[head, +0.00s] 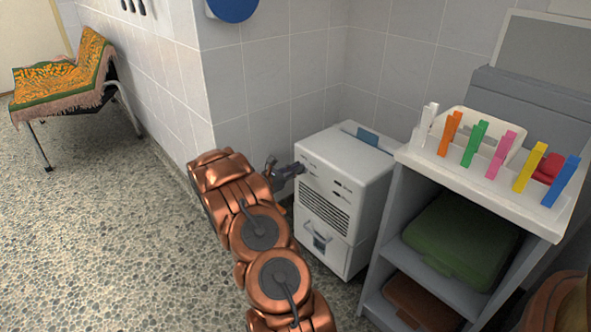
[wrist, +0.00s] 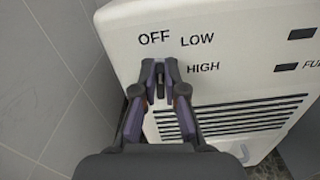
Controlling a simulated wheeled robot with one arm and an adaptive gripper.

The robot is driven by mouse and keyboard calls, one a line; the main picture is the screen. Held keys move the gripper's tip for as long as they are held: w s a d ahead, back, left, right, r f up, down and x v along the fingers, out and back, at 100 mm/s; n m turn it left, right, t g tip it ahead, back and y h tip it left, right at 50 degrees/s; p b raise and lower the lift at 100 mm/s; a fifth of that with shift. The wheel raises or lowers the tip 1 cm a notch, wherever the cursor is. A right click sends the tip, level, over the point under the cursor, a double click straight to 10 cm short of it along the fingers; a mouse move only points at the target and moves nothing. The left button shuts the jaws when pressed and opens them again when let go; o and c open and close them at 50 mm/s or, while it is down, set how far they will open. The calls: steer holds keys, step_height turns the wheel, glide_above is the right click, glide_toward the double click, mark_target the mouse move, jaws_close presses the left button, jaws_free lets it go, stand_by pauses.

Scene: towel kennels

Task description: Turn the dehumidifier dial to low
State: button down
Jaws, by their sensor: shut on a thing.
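The white dehumidifier (head: 343,190) stands on the floor against the tiled corner. Its front panel (wrist: 228,50) fills much of the wrist view, with the printed words OFF, LOW and HIGH. My gripper (head: 298,168) reaches the upper left of this front. In the wrist view my gripper (wrist: 160,68) is shut on the dial (wrist: 160,86), a small dark knob just below OFF and left of HIGH. The fingers hide most of the dial. The part that shows between them stands roughly upright, in line with OFF; its exact setting is hard to tell.
Tiled wall (head: 270,80) rises behind. A bench with a patterned towel (head: 65,72) is far left. Open speckled floor (head: 110,220) lies left.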

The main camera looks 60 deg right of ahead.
steer(key=shift+s+a+f+m+b, duration=0.15)
steer(key=shift+m+b, duration=0.4)
steer(key=shift+m, duration=0.65)
steer(key=shift+s+d+f+m+b, duration=0.15)
steer(key=shift+m+b, duration=0.35)
steer(key=shift+m, duration=0.7)
steer(key=shift+s+a+m+b, duration=0.15)
steer(key=shift+m+b, duration=0.4)
steer(key=shift+m, duration=0.65)
steer(key=shift+s+m, duration=0.1)
steer(key=shift+m, duration=0.2)
steer(key=c, duration=1.2)
jaws_free()
steer(key=shift+c, duration=0.2)
steer(key=shift+a, duration=0.1)
steer(key=v, duration=1.2)
steer(key=shift+r, duration=0.15)
